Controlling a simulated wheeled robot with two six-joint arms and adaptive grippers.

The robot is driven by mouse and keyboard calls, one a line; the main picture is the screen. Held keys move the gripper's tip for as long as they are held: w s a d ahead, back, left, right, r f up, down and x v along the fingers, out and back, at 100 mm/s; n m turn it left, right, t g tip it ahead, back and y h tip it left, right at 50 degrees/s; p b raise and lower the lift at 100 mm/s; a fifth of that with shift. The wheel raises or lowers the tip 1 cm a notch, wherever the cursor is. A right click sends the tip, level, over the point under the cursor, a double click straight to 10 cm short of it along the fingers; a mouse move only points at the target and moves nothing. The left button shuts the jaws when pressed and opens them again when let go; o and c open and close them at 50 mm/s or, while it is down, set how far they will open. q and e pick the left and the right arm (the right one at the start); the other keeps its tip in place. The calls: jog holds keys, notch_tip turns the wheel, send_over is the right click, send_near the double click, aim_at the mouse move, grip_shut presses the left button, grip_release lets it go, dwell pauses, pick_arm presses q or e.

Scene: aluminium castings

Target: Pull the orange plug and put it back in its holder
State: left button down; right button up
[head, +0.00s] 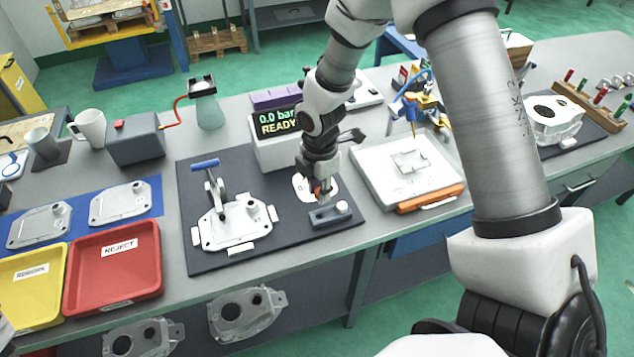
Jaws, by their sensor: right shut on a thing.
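My right gripper (320,186) points down over the dark mat (280,255) and is shut on the orange plug (318,187), of which only a small orange part shows between the fingers. Just below and in front of it lies a small grey block (327,216) with a white knob at its right end, which looks like the holder. The plug is over or just behind the block's left part; I cannot tell whether they touch. A cast housing (236,228) sits in a fixture with a blue-handled clamp, left of the gripper.
A tester box (274,153) reading "0.0 bar READY" stands behind the fixture. A red REJECT tray (112,268) and a yellow tray (32,286) are at left. A white plate (402,172) with an orange-edged front lies at right. The mat's front strip is clear.

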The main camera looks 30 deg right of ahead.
jog(key=shift+w+d+f+p, duration=0.1)
jog(key=shift+w+p, duration=0.25)
jog(key=shift+p, duration=0.05)
notch_tip(320, 180, down, 5)
jog(key=b, duration=0.2)
jog(key=shift+s+b, duration=0.1)
jog(key=shift+b, duration=0.3)
jog(key=shift+f+b, duration=0.3)
jog(key=shift+f, duration=0.2)
jog(key=shift+p, duration=0.35)
jog(key=shift+p, duration=0.3)
